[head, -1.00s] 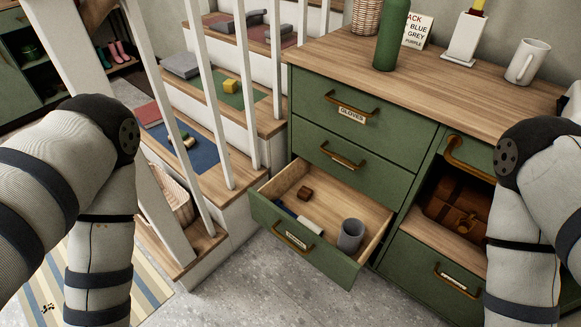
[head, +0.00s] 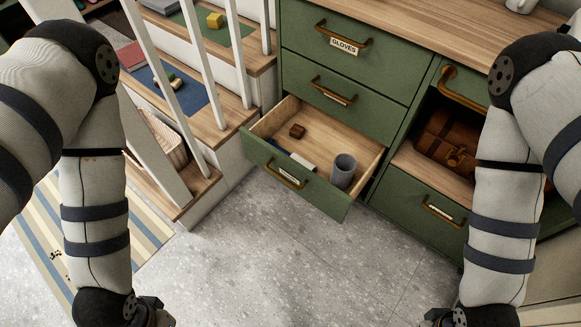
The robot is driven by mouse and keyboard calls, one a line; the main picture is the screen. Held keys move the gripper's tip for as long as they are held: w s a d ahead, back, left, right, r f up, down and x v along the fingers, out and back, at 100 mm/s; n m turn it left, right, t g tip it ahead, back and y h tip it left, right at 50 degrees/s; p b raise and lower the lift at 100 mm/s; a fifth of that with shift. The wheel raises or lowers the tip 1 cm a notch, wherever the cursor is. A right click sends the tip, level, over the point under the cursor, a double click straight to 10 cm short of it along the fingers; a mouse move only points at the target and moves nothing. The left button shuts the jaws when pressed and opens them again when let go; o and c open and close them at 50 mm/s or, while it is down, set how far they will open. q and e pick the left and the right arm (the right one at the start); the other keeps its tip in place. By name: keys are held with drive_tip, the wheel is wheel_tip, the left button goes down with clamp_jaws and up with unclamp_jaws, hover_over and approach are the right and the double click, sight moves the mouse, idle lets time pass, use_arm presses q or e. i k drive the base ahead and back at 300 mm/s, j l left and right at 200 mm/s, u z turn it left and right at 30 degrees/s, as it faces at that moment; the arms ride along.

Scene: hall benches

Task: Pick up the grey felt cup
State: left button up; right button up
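The grey felt cup (head: 343,170) stands upright in the open bottom drawer (head: 281,175) of the green cabinet, near the drawer's right front corner. A small brown block (head: 297,131) and a pale roll with a dark blue part (head: 301,162) lie in the same drawer. My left gripper (head: 152,314) shows only in part at the bottom edge, left of and nearer than the drawer. My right gripper (head: 436,318) is also cut off at the bottom edge, right of the drawer. Both are well apart from the cup. Their fingertips are out of sight.
The green cabinet (head: 345,55) stands behind the drawer, with a brown leather bag (head: 447,140) in its open shelf. Stairs with white balusters (head: 186,75) rise at the left. A striped rug (head: 60,235) lies at lower left. The grey floor before the drawer is clear.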

sight(345, 165)
drive_tip(key=i+j+z, duration=0.1)
drive_tip(key=z, duration=0.2)
drive_tip(key=i+j+z, duration=0.1)
drive_tip(key=j+z, duration=0.15)
drive_tip(key=i+j+z, duration=0.1)
drive_tip(key=i+j, duration=0.35)
